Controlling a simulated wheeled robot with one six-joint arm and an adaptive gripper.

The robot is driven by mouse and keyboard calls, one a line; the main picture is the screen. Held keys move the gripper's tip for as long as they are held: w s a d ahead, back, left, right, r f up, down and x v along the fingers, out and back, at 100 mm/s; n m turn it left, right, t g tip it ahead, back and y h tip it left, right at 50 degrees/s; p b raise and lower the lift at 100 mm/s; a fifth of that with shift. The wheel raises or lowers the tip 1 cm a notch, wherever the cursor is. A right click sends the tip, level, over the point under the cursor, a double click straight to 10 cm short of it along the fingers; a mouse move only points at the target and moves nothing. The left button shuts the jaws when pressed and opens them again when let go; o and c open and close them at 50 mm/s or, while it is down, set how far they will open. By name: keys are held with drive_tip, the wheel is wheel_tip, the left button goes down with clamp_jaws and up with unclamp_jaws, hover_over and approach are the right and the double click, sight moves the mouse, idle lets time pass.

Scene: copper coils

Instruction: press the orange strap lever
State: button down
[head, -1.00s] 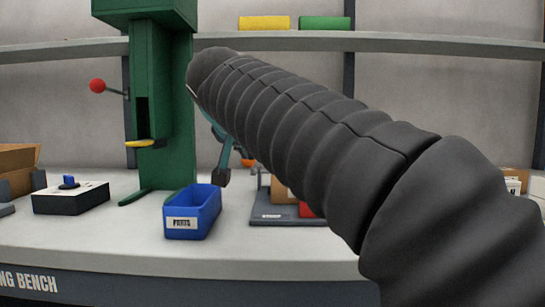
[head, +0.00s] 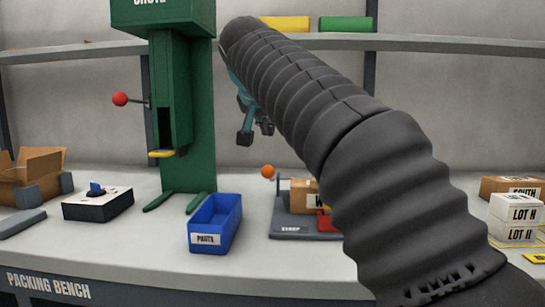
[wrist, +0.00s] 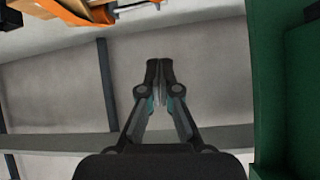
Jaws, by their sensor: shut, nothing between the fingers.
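The strap lever shows as an orange round knob (head: 267,171) on a thin post, at the left side of a grey strap base (head: 290,229) on the bench. A brown box (head: 303,196) sits on that base, partly hidden by my arm. My gripper (head: 256,132) hangs in the air, above and slightly left of the knob in the head view, apart from it. In the wrist view my gripper (wrist: 158,75) has its fingers together and nothing between them. Orange parts (wrist: 75,12) show at the top left there; I cannot tell if they include the lever.
A green chute column (head: 188,110) with a red knob lever (head: 120,99) stands left of my gripper. A blue parts bin (head: 215,223) sits before it. A black-sided box (head: 97,204) lies further left. White lot boxes (head: 515,208) stand right. A shelf (head: 105,50) runs behind.

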sight(270, 173)
drive_tip(key=shift+w+d+f+b, duration=0.1)
drive_tip(key=shift+w+f+b, duration=0.2)
drive_tip(key=shift+w+f, duration=0.8)
drive_tip(key=shift+w+a+f+b, duration=0.1)
drive_tip(key=shift+w+f+b, duration=0.3)
drive_tip(key=shift+f, duration=1.25)
drive_tip(key=shift+w+d+f+b, duration=0.1)
drive_tip(key=shift+w+f+b, duration=0.15)
drive_tip(key=shift+w+f, duration=0.85)
drive_tip(key=shift+s+f, duration=0.25)
drive_tip(key=shift+f, duration=0.05)
